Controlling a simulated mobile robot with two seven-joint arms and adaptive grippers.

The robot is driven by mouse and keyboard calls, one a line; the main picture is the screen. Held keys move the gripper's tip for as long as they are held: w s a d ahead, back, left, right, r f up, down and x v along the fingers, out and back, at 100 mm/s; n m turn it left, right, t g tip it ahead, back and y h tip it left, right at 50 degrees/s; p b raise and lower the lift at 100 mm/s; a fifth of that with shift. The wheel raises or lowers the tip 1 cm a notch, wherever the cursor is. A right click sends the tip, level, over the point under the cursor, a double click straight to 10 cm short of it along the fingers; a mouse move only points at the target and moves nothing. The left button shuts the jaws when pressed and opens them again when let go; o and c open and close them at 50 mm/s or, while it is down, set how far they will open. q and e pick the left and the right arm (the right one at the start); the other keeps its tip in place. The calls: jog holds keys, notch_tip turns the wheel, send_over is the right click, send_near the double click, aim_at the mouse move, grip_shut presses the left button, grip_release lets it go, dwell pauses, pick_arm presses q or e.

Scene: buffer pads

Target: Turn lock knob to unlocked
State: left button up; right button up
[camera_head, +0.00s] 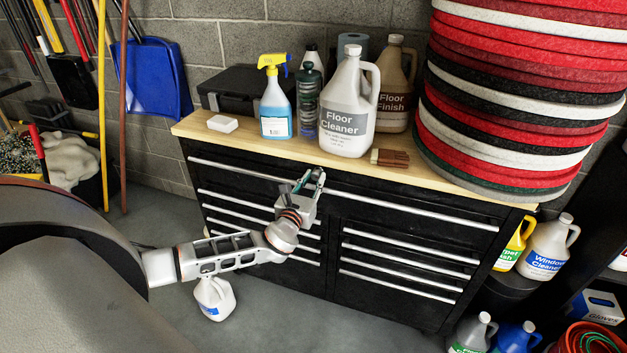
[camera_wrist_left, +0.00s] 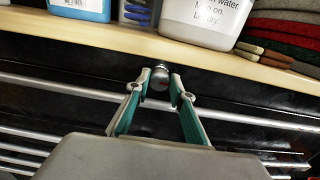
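The lock knob (camera_wrist_left: 159,78) is a small round metal knob on the black front of the tool cabinet, just under the wooden top's edge. In the left wrist view it sits between the fingertips of my left gripper (camera_wrist_left: 159,83), one teal-lined finger on each side, with no clear gap. In the head view my left gripper (camera_head: 314,178) reaches the cabinet's upper front, and its fingers hide the knob there. Any lock marking is too small to read. My right gripper is out of view.
The wooden top (camera_head: 260,146) holds a spray bottle (camera_head: 275,105), a floor cleaner jug (camera_head: 348,105), a white block (camera_head: 222,124) and stacked red, black and white pads (camera_head: 520,90). Long drawer handles (camera_head: 420,207) cross the cabinet. A white jug (camera_head: 214,298) stands on the floor below my arm.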

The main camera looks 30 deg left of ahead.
pick_arm(q)
jog(key=shift+n, duration=0.3)
jog(key=n+b, duration=0.1)
jog(key=n, duration=0.1)
jog(key=n+b, duration=0.1)
jog(key=shift+f+n+b, duration=0.2)
jog(key=shift+n+b, duration=0.1)
jog(key=shift+n, duration=0.1)
jog(key=n+b, duration=0.1)
jog(key=n, duration=0.2)
jog(key=shift+a+n, duration=0.1)
jog(key=shift+n, duration=0.2)
jog(key=n+b, duration=0.1)
jog(key=n, duration=0.1)
jog(key=shift+n, duration=0.4)
jog(key=n, duration=0.3)
jog(key=shift+b, duration=0.4)
jog(key=shift+n, duration=2.2)
